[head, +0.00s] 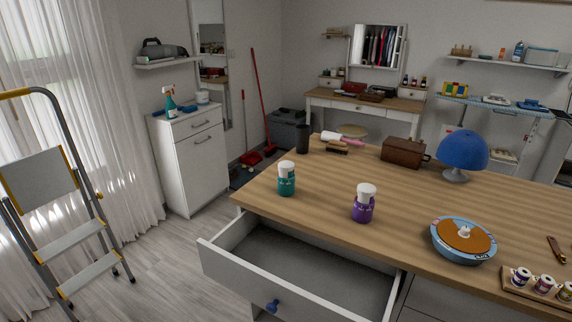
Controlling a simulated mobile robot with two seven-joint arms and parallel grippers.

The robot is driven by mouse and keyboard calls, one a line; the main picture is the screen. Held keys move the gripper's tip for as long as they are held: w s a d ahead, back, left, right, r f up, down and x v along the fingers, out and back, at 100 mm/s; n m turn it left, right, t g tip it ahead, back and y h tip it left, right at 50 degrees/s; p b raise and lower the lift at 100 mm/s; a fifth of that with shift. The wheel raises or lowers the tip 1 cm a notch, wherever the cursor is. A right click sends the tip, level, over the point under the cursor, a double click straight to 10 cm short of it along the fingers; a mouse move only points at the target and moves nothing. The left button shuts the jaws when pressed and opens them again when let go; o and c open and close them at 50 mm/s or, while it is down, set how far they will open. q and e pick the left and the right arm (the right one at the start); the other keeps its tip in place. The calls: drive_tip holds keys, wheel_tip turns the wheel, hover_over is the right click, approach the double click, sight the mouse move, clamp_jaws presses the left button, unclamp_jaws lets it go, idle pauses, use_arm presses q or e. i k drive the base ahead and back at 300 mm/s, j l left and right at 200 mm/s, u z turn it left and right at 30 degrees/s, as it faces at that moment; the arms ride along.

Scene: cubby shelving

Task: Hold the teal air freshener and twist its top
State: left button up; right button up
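The teal air freshener (286,183) stands upright near the left end of the wooden tabletop in the head view. It has a teal body with a light label and a white top (287,167). A purple one (363,207) of like shape, also with a white top, stands upright to its right and nearer. Neither of my grippers shows in the view, and nothing touches the teal air freshener.
The wooden tabletop (330,185) has an open, empty drawer (300,265) jutting out below its front edge. A black cup (302,139), a brown box (403,152), a blue lamp (463,152) and a round blue-rimmed object (463,240) also stand on it. A stepladder (80,225) stands left.

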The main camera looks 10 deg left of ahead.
sight(284, 166)
drive_tip(key=i+j+z, duration=0.25)
drive_tip(key=j, duration=0.25)
drive_tip(key=i+j+z, duration=0.2)
drive_tip(key=j, duration=0.35)
drive_tip(key=j+z, duration=0.25)
drive_tip(key=j, duration=0.3)
drive_tip(key=i+j+z, duration=0.1)
drive_tip(key=j+z, duration=0.15)
drive_tip(key=j, duration=0.35)
